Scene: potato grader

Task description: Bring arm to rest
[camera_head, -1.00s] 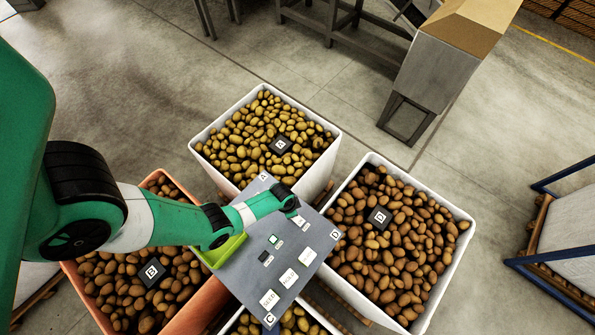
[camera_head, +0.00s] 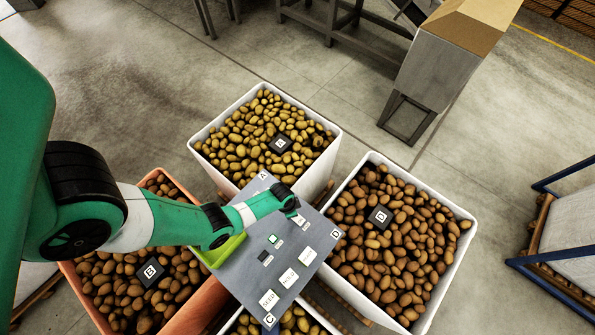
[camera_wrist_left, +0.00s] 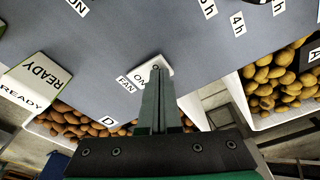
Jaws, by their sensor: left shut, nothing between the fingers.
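My left arm reaches in from the left over a grey control panel (camera_head: 228,275). My left gripper (camera_wrist_left: 157,72) is shut and empty. In the wrist view its fingertips are at a white ON plate (camera_wrist_left: 150,72) with a FAN label (camera_wrist_left: 127,86) beside it; I cannot tell if they touch. In the head view the gripper (camera_head: 295,209) hangs over the panel's upper right part, its tips hard to make out. A READY block (camera_wrist_left: 36,75) stands on the panel at the left of the wrist view. My right gripper is not in view.
Around the panel stand a white crate (camera_head: 318,177) of potatoes at the back, another white crate (camera_head: 452,262) at right, and an orange crate (camera_head: 203,308) at left. A green tray (camera_head: 226,252) sits beside the panel under my arm.

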